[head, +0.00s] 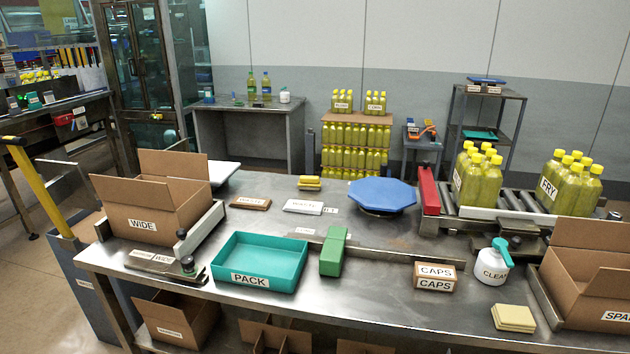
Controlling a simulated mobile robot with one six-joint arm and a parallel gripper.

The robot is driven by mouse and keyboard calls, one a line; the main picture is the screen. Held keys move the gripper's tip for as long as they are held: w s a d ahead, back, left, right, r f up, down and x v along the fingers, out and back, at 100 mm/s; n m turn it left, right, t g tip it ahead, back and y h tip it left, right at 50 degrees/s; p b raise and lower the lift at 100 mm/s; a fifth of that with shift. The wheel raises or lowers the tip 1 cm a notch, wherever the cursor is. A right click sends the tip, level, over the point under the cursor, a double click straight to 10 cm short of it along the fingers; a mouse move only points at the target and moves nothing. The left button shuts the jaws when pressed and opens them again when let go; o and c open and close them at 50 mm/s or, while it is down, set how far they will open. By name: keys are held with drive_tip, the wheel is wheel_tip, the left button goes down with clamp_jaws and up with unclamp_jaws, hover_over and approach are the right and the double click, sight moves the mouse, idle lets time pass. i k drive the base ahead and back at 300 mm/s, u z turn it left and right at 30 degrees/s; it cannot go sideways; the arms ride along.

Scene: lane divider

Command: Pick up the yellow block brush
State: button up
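A small yellow block with a darker lower layer (309,183), which looks like the yellow block brush, lies on the steel table (390,290) near its back edge. It is left of the blue octagonal turntable (382,193) and behind a white labelled card (303,207). Nothing touches it from above. Its fine detail is too small to tell. My gripper is not in view.
A brown block (250,203), teal PACK tray (262,264) and green block (334,252) stand nearby. An open WIDE carton (150,212) is at left. Yellow bottles (478,180), a red upright plate (429,190), CAPS box (434,276), spray bottle (492,265) and pale yellow pad (513,318) are right.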

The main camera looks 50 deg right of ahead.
sight(305, 182)
drive_tip(key=z, duration=0.15)
drive_tip(key=i, duration=1.35)
drive_tip(key=u, duration=0.35)
